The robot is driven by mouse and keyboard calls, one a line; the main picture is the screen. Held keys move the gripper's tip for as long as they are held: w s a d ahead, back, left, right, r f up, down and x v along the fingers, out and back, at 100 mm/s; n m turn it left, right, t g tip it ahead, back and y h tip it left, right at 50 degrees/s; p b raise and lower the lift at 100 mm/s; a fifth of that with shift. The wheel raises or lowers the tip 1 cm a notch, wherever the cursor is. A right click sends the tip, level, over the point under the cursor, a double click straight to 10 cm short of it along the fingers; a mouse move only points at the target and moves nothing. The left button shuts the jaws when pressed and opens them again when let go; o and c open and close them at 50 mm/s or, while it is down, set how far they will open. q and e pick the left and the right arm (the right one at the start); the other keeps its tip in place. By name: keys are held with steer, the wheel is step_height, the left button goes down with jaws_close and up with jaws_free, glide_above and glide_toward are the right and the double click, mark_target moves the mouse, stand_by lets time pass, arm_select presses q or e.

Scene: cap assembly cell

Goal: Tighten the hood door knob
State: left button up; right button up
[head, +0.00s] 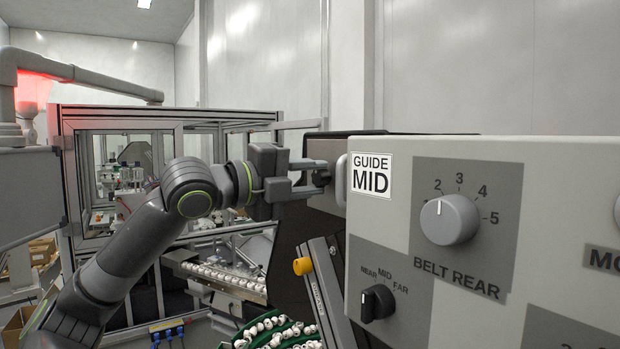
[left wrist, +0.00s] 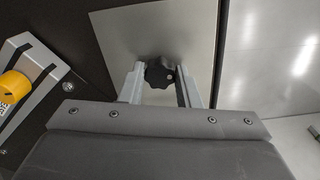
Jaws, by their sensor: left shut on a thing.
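The hood door knob is a small black lobed knob (left wrist: 160,73) in front of a light metal plate (left wrist: 150,35) in the left wrist view. In the head view the knob (head: 321,177) shows dark at the end of my fingers, beside the panel's left edge. My left gripper (head: 312,178) comes in from the left and is shut on the knob. In the left wrist view its two fingers (left wrist: 160,80) stand on either side of the knob. My right gripper is not in view.
A control panel (head: 400,220) fills the right, with a grey BELT REAR dial (head: 449,219), a black selector (head: 378,303) and a GUIDE MID label (head: 371,176). A yellow knob (head: 302,266) on a metal bracket sits below my gripper. A green tray of small parts (head: 262,318) lies lower down.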

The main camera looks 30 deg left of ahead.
arm_select(q)
steer(key=o, duration=1)
steer(key=shift+s+a+f+b, duration=0.2)
steer(key=shift+s+a+b, duration=0.2)
steer(key=shift+s+b, duration=0.3)
steer(key=b+v, duration=1.4)
steer(key=v, duration=0.2)
steer(key=shift+r+b, duration=0.1)
steer(key=shift+b, duration=0.2)
steer(key=shift+d, duration=0.1)
